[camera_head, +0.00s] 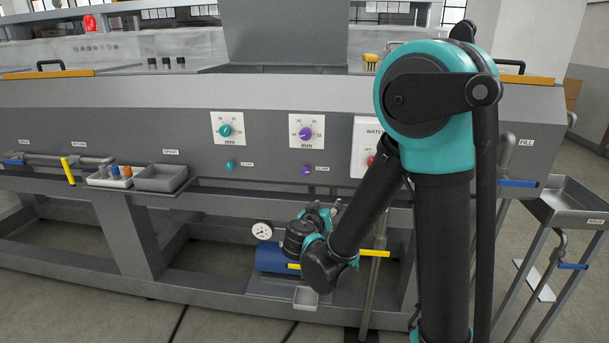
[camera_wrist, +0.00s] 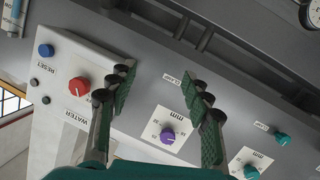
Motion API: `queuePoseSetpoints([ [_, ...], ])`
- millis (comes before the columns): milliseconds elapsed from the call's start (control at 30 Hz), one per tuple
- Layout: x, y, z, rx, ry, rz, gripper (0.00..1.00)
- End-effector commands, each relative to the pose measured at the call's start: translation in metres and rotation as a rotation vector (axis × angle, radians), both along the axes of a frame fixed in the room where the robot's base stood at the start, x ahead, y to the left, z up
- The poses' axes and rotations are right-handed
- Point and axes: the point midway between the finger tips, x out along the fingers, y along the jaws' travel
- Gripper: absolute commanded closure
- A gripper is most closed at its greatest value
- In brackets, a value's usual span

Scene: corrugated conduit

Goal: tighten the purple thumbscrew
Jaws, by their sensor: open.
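The purple thumbscrew (camera_head: 305,170) is a small knob on the grey machine front, beside a CLAMP label and below the purple dial knob (camera_head: 305,134) on its white mm plate. In the wrist view the purple dial knob (camera_wrist: 168,136) shows between my fingers. A CLAMP label shows near the right finger, but the purple thumbscrew cannot be made out there and seems hidden behind that finger. My gripper (camera_wrist: 157,78) is open, with nothing between its green-padded fingers. In the head view my gripper (camera_head: 335,207) is below the thumbscrew, partly hidden by my arm.
A teal thumbscrew (camera_head: 229,166) and teal dial (camera_head: 225,131) are to the left. The WATER panel's red knob (camera_wrist: 79,90) is on the left in the wrist view. A pressure gauge (camera_head: 262,230) and blue cylinder (camera_head: 268,258) stand below. A grey tray (camera_head: 160,178) juts out left.

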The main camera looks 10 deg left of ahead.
Motion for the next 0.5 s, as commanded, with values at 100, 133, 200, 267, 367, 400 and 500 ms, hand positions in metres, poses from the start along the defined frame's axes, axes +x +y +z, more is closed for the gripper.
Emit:
queuePoseSetpoints([
  [100,-0.005,0.056,0.013,0.029,-0.125,0.085,0.50],
  [133,-0.006,0.065,0.015,0.036,-0.148,0.100,0.50],
  [200,-0.010,0.083,0.020,0.049,-0.191,0.128,0.50],
  [267,-0.012,0.092,0.023,0.058,-0.214,0.145,0.50],
  [367,-0.011,0.098,0.025,0.064,-0.231,0.155,0.50],
  [400,-0.008,0.098,0.025,0.065,-0.232,0.156,0.50],
  [500,0.004,0.096,0.025,0.064,-0.232,0.152,0.50],
])
